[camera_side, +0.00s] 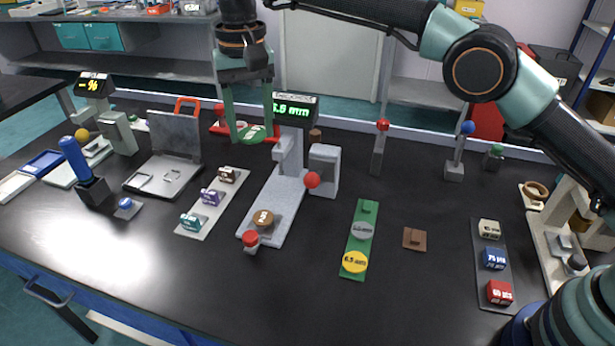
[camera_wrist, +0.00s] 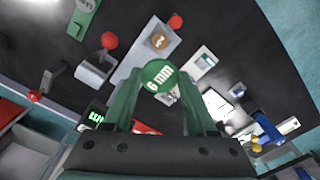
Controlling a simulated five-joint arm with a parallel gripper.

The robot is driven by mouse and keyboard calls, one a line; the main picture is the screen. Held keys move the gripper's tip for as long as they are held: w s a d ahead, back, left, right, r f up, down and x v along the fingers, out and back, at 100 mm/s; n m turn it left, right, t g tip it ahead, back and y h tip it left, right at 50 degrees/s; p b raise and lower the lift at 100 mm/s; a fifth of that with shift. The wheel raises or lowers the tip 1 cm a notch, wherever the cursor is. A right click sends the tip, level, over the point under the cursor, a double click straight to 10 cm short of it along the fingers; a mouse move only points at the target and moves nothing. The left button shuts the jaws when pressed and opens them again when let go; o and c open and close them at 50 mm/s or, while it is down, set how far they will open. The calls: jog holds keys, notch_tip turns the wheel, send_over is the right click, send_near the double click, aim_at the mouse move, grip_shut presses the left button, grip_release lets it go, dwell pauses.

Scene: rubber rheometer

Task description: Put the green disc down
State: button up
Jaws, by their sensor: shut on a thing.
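My gripper (camera_side: 254,128) is shut on the green disc (camera_side: 253,136), holding it in the air above the back of the bench, left of the gauge display (camera_side: 296,107). In the wrist view the disc (camera_wrist: 159,75) sits between the fingertips, its face marked "6 mm". A green strip (camera_side: 348,278) lies on the bench at centre right. It bears a yellow disc (camera_side: 355,262) at its near end and a grey disc (camera_side: 362,230) at its middle. Its far end carries no disc, only a small green piece (camera_side: 369,207).
A grey gauge (camera_side: 281,204) with a red ball knob (camera_side: 312,180) stands below right of my gripper, a brown disc (camera_side: 263,218) on its base. A strip with several small blocks (camera_side: 228,204) and an open grey press (camera_side: 172,152) stand left.

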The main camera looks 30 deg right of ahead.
aim_at(263, 217)
notch_tip(263, 217, down, 19)
jog(key=shift+f, duration=0.1)
dwell(0.5)
jog(key=shift+f, duration=0.1)
jog(key=o, duration=1.3)
